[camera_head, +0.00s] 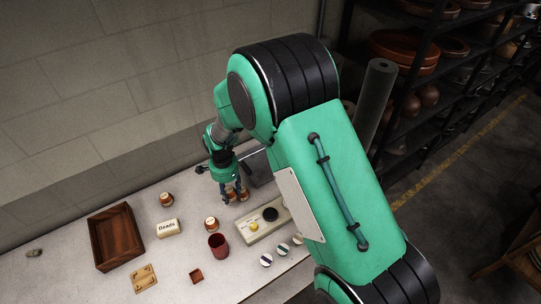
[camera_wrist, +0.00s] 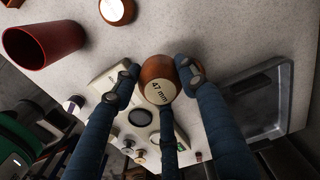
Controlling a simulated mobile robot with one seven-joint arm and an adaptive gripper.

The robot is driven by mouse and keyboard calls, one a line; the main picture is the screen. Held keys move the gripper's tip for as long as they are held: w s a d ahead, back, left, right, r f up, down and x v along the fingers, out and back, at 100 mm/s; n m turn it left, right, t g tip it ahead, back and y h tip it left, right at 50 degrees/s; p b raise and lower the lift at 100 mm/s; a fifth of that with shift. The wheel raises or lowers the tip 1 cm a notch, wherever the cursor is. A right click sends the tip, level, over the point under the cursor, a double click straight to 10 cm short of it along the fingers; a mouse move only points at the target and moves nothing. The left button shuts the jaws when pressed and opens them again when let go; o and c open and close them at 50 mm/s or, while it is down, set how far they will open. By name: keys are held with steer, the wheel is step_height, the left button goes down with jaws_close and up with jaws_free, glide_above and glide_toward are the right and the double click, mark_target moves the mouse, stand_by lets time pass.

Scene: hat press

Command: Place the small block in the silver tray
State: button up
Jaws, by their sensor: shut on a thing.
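My gripper (camera_wrist: 157,82) is shut on a small rounded wooden block (camera_wrist: 158,70) in the wrist view. The block has a pale face marked "47 mm". Its fingers press on both sides of it, and a third finger lies below. In the head view my gripper (camera_head: 234,192) is low over the table, near the back wall. I cannot tell whether the block touches the table. The silver tray (camera_wrist: 262,100) is right of the block in the wrist view and looks empty. In the head view the tray (camera_head: 259,170) is partly hidden behind my arm.
Other small wooden blocks (camera_head: 166,199) (camera_head: 211,224) stand on the table. A dark red cup (camera_head: 218,245), a "Beads" block (camera_head: 168,228), a wooden box (camera_head: 116,238) and a beige device (camera_head: 262,221) are nearby. Several small round jars stand near the front right.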

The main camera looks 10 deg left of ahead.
steer(key=w+d+b, duration=0.2)
steer(key=w+d, duration=1)
steer(key=d, duration=0.2)
step_height(320, 180, down, 5)
steer(key=shift+a+r, duration=0.1)
glide_above(261, 167)
steer(key=shift+w+f+p, duration=0.1)
steer(key=shift+f+p, duration=0.3)
steer(key=shift+f, duration=0.4)
steer(key=shift+f, duration=1.8)
